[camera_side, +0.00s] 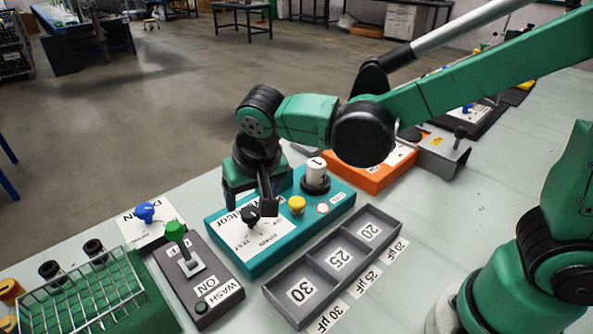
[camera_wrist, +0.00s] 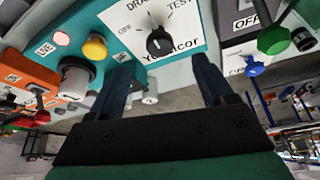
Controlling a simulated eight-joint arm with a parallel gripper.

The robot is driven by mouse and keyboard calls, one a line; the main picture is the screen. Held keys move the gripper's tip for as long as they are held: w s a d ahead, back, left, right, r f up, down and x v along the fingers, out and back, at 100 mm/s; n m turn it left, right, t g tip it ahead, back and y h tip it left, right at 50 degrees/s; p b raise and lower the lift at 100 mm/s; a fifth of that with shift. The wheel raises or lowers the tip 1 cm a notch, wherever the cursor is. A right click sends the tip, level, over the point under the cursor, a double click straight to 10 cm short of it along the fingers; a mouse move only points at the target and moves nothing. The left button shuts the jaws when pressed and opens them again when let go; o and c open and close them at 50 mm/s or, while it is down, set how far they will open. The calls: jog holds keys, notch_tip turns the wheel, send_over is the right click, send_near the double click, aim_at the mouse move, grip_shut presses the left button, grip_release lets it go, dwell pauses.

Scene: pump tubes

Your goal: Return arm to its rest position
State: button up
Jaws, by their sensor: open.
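My gripper (camera_side: 250,203) is over the left part of the teal box (camera_side: 335,205), beside its black dial knob (camera_side: 250,217). In the wrist view my gripper (camera_wrist: 163,72) shows two dark fingers spread apart, with nothing held between them. The dial knob (camera_wrist: 159,42) appears beyond the gap between the fingers, and I cannot tell whether a finger touches it. The box also carries a yellow button (camera_side: 297,204) and a white cylinder (camera_side: 316,167) in a black holder. My arm reaches in from the right, bent low over the bench.
A grey three-compartment tray (camera_side: 325,248), marked 30, 25 and 20, lies in front. A grey box with a green lever (camera_side: 175,231), a blue knob (camera_side: 146,211) and a wire rack (camera_side: 85,295) stand left. An orange box (camera_side: 372,172) stands behind right.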

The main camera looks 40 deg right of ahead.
jog(key=s+d+r+n+t+y, duration=0.1)
jog(key=s+d+r+n+t, duration=0.2)
jog(key=s+d, duration=0.4)
jog(key=d, duration=0.4)
jog(key=shift+s+d, duration=0.25)
jog(key=shift+s, duration=0.05)
